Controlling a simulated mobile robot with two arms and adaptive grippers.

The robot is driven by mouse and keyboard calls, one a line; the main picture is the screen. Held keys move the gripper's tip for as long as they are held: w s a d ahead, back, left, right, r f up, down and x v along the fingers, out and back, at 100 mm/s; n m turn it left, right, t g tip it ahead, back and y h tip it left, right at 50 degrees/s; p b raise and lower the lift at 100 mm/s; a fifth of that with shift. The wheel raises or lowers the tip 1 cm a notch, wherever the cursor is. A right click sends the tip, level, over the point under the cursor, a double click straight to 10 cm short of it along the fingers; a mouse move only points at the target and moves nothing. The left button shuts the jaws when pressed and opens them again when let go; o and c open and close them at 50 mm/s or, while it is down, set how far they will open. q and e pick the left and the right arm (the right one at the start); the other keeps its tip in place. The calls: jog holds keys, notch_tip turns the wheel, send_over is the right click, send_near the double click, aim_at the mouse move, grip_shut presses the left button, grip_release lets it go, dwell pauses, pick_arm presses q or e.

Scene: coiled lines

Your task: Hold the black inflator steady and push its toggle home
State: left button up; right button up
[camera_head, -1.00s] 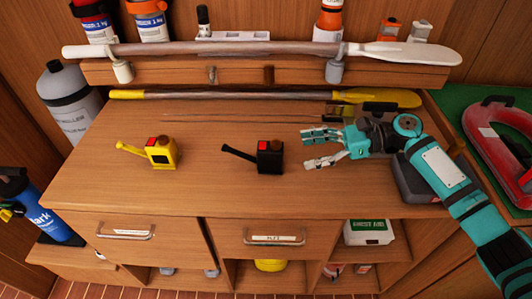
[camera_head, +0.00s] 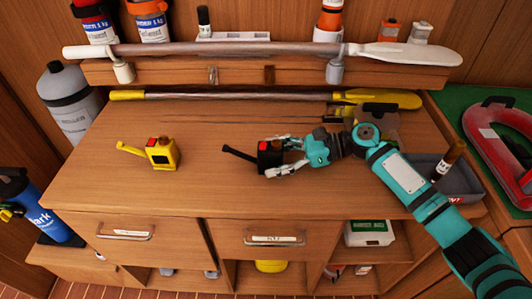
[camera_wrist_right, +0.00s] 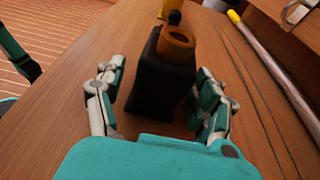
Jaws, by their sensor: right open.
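The black inflator (camera_head: 266,161) stands upright on the wooden bench top, with a red patch on top and a thin black arm pointing left. My right gripper (camera_head: 282,158) comes from the right and is open, its fingers at the inflator's right side. In the right wrist view, the black body (camera_wrist_right: 158,88) stands between the two spread fingers of the gripper (camera_wrist_right: 160,90), with an orange ring on top. Gaps seem to show on both sides, but contact is hard to tell.
A yellow inflator (camera_head: 162,154) stands to the left on the bench. A yellow-ended pole (camera_head: 230,96) lies along the back, with thin rods (camera_head: 230,119) in front. A grey tray (camera_head: 470,184) with a brown-topped item is at the right. The bench's front is clear.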

pick_arm(q)
jog(key=shift+s, duration=0.15)
pick_arm(e)
jog(key=c, duration=0.5)
pick_arm(q)
jog(key=shift+s, duration=0.15)
pick_arm(e)
jog(key=c, duration=0.6)
jog(key=shift+c, duration=0.2)
